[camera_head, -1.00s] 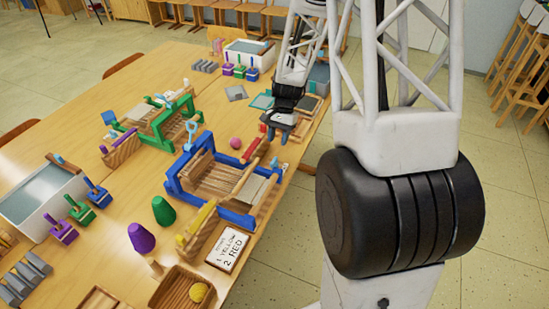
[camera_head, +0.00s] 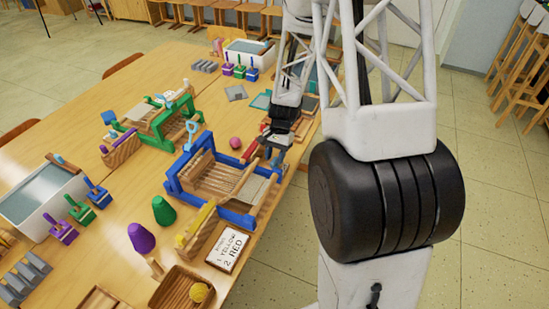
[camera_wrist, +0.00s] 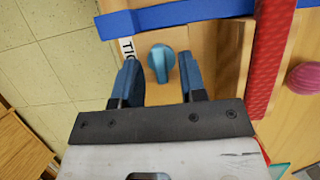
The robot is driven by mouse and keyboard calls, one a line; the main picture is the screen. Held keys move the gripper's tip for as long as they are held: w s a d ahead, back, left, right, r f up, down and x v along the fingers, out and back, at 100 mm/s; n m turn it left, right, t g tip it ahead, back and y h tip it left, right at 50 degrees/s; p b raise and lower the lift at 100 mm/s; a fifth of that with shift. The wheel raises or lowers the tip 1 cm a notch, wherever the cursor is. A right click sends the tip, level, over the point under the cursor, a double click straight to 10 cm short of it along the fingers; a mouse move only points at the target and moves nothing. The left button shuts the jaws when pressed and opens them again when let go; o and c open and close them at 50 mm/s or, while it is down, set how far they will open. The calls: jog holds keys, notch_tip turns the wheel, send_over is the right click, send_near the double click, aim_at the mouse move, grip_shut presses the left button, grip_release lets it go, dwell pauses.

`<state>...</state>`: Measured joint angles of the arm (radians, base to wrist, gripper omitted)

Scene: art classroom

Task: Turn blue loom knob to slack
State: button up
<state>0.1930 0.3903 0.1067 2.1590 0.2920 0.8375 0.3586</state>
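The blue loom (camera_head: 232,217) stands on the table, with its blue frame and wooden bed. In the wrist view its light-blue knob (camera_wrist: 161,63) sits on the wooden end beside the blue beam (camera_wrist: 180,15). The knob's raised grip runs nearly up and down in that picture. A white label (camera_wrist: 127,48) with partly hidden letters, seemingly "TIG", lies left of the knob. My gripper (camera_wrist: 160,78) is open, its two blue fingers either side of the knob in the picture, with no visible contact. In the head view my gripper (camera_head: 269,146) is at the loom's far right end; the knob is hidden there.
A red shuttle-like bar (camera_wrist: 272,55) and a pink ball (camera_wrist: 303,77) lie right of the knob. A green loom (camera_head: 165,122) stands further left. A yellow bar (camera_head: 197,226), cones and a sign (camera_head: 227,248) are near the front.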

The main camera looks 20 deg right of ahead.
jog(key=shift+s+a+f, duration=0.1)
jog(key=shift+f, duration=0.25)
grip_shut()
jog(key=shift+m, duration=0.6)
grip_release()
jog(key=v, duration=0.7)
jog(key=shift+r, duration=0.35)
